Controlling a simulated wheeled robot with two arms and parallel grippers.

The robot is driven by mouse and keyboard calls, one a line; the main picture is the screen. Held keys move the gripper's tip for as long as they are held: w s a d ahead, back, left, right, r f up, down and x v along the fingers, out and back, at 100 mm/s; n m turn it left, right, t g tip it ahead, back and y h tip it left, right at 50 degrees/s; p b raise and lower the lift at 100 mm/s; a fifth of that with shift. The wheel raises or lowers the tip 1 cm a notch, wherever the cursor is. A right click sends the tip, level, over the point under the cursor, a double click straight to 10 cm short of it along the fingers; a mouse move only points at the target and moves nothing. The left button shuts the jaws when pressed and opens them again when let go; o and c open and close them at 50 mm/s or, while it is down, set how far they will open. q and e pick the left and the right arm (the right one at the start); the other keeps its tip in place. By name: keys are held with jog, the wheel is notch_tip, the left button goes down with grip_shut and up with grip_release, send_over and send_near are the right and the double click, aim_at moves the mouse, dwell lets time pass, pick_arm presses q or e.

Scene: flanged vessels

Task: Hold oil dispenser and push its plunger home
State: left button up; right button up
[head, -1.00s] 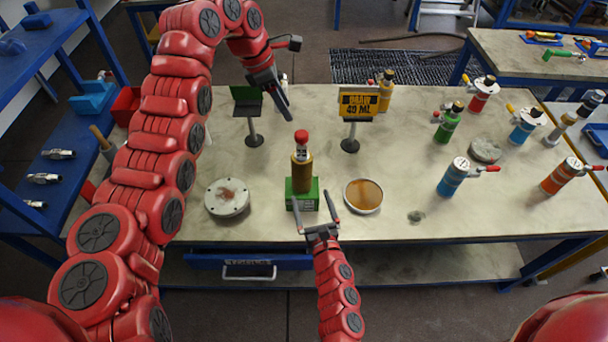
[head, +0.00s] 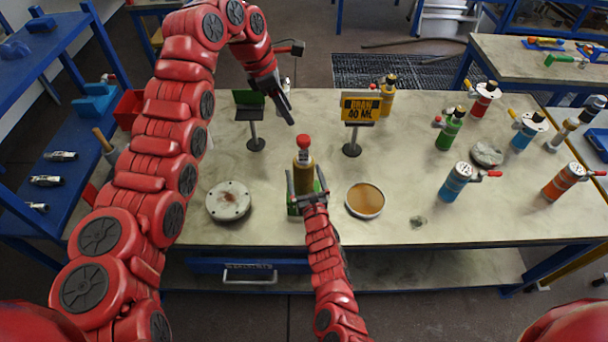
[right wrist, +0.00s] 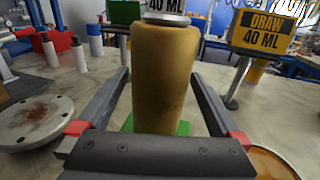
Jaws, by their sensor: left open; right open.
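The oil dispenser (head: 303,173) is a brown-gold cylinder with a red knob, its plunger (head: 303,143), on top. It stands upright on a green block (head: 293,207) near the table's middle. In the right wrist view the dispenser body (right wrist: 164,80) stands between my right gripper's (right wrist: 162,85) two open fingers, with a gap on each side. My right gripper (head: 304,182) reaches it from the front edge in the head view and hides part of the block. My left gripper (head: 286,105) is open and empty, above and behind the dispenser, slightly to its left.
A yellow "DRAW 40 ML" sign (head: 361,107) stands behind to the right. A round flanged lid (head: 228,201) lies left, a dish of brown liquid (head: 365,200) right. Several coloured dispensers, including a blue one (head: 455,182), stand farther right. A green stand (head: 250,105) is at back left.

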jog(key=shift+c, duration=0.2)
grip_shut()
dwell(1.0)
